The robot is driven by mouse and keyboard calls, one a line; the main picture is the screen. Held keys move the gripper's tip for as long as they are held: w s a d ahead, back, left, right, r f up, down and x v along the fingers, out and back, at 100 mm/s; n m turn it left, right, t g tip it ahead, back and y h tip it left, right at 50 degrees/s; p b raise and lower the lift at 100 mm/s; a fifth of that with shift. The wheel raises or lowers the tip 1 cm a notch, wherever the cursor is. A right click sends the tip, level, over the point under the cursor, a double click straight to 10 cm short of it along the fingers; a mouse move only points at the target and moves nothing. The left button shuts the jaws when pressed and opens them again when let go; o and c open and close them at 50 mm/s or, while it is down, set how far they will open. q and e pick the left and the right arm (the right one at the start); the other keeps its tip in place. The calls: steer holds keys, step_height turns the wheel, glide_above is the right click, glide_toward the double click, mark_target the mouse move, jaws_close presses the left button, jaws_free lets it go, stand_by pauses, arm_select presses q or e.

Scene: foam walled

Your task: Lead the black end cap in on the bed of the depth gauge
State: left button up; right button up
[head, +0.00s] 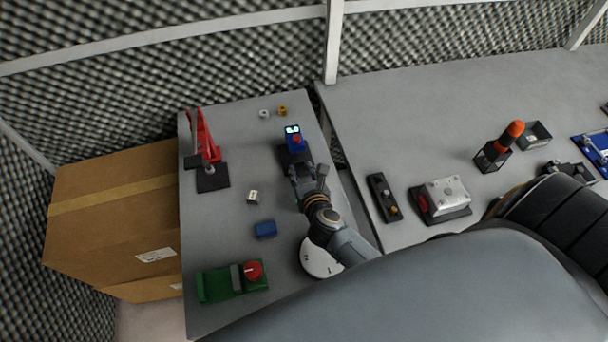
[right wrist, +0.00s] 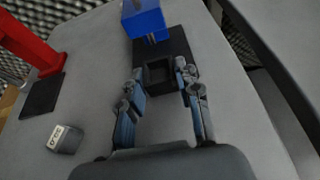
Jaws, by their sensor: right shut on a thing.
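The depth gauge (head: 292,131) stands at the far end of the left table, with a blue head, a lit display and a red part on its front. Its blue head also shows at the top of the right wrist view (right wrist: 144,20), over a black bed (right wrist: 177,43). My right gripper (head: 297,167) is in front of the gauge, shut on the black end cap (right wrist: 158,73). The cap is square with a hollow face and sits between the fingertips at the near part of the bed. Whether it touches the bed I cannot tell. My left gripper is not in view.
A red clamp (head: 207,145) stands left of the gauge. A white block (head: 252,196), a blue block (head: 265,229), a green fixture (head: 232,282) and a white dial (head: 318,258) are nearer. A gap separates the second table (head: 420,120).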

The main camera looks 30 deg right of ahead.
mark_target(299, 163)
steer(key=shift+w+d, duration=0.25)
steer(key=shift+w, duration=0.7)
steer(key=shift+w+d, duration=0.25)
steer(key=shift+w, duration=0.7)
steer(key=o, duration=1.1)
steer(key=shift+o, duration=0.2)
steer(key=shift+s, duration=0.1)
steer(key=v, duration=1.2)
steer(key=shift+a, duration=0.1)
